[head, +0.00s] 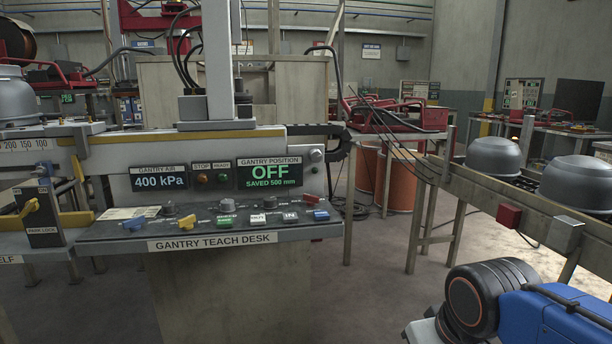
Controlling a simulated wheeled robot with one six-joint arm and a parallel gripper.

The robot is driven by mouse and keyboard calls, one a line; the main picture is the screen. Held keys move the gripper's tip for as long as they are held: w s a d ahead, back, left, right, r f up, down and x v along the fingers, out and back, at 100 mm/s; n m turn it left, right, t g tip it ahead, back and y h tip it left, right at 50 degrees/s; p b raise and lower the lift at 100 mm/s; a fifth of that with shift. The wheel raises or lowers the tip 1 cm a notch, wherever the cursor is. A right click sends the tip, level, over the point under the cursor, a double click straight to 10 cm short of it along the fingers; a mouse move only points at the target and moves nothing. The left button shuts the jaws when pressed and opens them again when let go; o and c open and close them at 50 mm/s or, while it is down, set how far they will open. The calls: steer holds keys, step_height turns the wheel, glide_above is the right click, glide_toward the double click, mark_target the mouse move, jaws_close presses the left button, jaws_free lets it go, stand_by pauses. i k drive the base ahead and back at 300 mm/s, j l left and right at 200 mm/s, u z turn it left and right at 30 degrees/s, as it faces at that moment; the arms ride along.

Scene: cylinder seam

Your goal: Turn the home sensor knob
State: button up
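The gantry teach desk (205,244) stands left of centre in the head view, with a sloped control panel. A dark round knob (169,208) and a grey knob (224,206) sit on the panel's back row. The small labels are too small to read, so I cannot tell which is the home sensor knob. My gripper is not in view; only part of my arm shows at the lower right, apart from the desk.
The gantry position display (269,174) reads OFF, saved 500 mm. The air display (160,182) reads 400 kPa. A park lock (42,218) with yellow handle is at left. A conveyor (530,215) carrying grey metal domes runs along the right. Floor between desk and conveyor is clear.

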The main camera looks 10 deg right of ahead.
mark_target(315, 156)
steer(key=i, duration=1.05)
